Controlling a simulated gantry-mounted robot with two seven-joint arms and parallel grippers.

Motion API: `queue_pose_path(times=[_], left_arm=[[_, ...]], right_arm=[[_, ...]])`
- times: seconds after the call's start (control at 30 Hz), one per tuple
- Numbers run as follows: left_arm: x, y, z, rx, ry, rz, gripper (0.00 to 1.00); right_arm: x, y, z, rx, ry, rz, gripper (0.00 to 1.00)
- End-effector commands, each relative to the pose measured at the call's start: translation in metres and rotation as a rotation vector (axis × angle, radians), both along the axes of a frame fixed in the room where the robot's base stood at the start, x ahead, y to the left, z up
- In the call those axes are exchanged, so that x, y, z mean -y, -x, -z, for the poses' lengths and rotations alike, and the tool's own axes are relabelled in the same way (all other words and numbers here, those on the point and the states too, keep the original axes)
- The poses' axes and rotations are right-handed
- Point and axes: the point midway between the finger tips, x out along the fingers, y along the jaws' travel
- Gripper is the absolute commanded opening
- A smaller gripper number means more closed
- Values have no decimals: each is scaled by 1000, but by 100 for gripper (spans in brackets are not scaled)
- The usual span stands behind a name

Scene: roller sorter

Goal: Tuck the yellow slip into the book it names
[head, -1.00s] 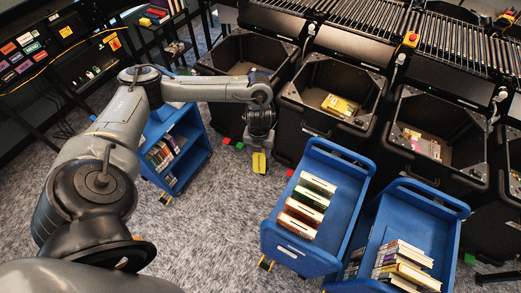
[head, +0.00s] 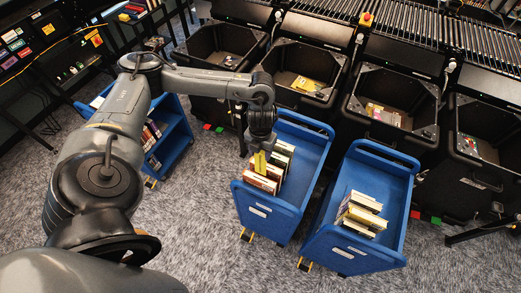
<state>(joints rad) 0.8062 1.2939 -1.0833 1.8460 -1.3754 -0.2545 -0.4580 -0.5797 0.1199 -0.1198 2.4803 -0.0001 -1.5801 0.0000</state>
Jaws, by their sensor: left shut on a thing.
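The yellow slip (head: 260,161) is in the jaws of my left gripper (head: 261,148), which is shut on it. The gripper points down and holds the slip over the row of books (head: 262,183) on the middle blue cart (head: 297,160). Several books stand there side by side, with pale page edges and dark or brown covers. The gripper and slip hide part of the row. I cannot tell whether the slip touches a book, and no writing is legible. My right gripper is not in view.
A right blue cart (head: 391,185) carries several pale books (head: 361,211). A left blue cart (head: 178,136) stands behind my left arm. Black bins (head: 345,115) line the back under a roller conveyor (head: 395,43). Open carpet (head: 190,205) lies left of the middle cart.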

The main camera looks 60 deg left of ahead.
Motion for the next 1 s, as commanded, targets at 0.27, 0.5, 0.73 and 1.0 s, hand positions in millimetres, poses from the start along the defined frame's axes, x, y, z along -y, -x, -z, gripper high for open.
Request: queue_pose_path(times=[0.27, 0.5, 0.73, 1.0], left_arm=[[0, 0, 15, 1, 1, -1, 33], [0, 0, 32, 0, 0, 0, 33], [0, -1, 43, 1, 0, 0, 33], [0, -1, 45, 1, 0, -1, 33]], right_arm=[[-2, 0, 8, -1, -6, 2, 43], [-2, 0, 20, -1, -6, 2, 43], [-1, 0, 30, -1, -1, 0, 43], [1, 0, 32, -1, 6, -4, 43]])
